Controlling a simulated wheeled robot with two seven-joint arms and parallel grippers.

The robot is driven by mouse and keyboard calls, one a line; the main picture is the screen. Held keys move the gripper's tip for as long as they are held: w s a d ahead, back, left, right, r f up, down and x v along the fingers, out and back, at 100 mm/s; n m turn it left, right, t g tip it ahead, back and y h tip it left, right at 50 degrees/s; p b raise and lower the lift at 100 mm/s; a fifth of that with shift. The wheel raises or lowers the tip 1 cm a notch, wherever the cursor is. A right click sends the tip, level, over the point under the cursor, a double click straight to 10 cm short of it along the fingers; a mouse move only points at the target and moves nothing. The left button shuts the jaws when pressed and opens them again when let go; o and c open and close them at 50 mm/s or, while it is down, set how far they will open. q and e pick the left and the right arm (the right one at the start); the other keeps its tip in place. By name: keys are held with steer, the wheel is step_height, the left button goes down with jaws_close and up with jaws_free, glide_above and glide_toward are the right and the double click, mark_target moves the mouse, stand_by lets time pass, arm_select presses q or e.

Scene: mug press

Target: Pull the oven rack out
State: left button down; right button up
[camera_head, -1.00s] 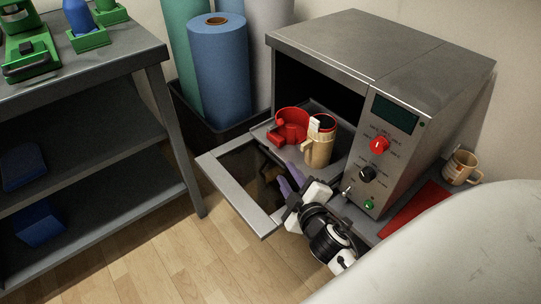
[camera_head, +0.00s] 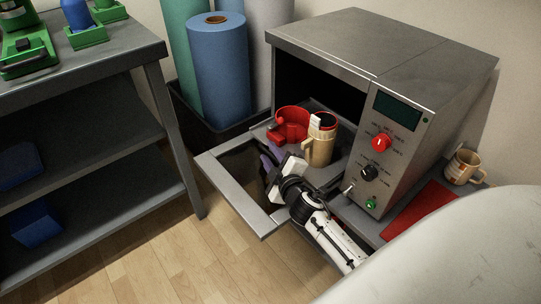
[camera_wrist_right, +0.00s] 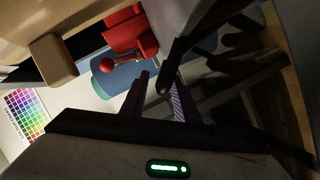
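The oven (camera_head: 395,60) stands with its door (camera_head: 237,200) folded down. The grey oven rack (camera_head: 262,132) shows at the oven mouth, carrying a tan mug (camera_head: 320,150) and a red mug-like piece (camera_head: 290,125). My right gripper (camera_head: 272,158) is over the open door, close to the rack's front edge. In the right wrist view, the purple fingers (camera_wrist_right: 160,82) are apart, with a dark bar, perhaps the rack edge, ending close to their tips. I cannot tell whether they touch it. The mug (camera_wrist_right: 52,58) and red piece (camera_wrist_right: 128,35) also show there. My left gripper is out of view.
A control panel (camera_head: 385,150) with knobs is on the oven's right. Another mug (camera_head: 463,167) and a red mat (camera_head: 418,212) lie beyond it. A dark bin with a blue roll (camera_head: 220,70) stands left of the oven. A grey shelf unit (camera_head: 90,60) is further left.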

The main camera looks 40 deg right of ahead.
steer(key=c, duration=0.7)
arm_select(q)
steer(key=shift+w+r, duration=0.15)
arm_select(e)
jaws_close()
steer(key=a, duration=0.3)
steer(key=shift+s+a+f+b, duration=0.1)
steer(key=shift+s+a+b, duration=0.1)
steer(key=shift+a+b, duration=0.15)
steer(key=shift+a, duration=0.2)
steer(key=o, duration=0.6)
jaws_free()
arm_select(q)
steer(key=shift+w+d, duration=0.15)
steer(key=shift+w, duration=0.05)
arm_select(e)
steer(key=shift+o, duration=0.5)
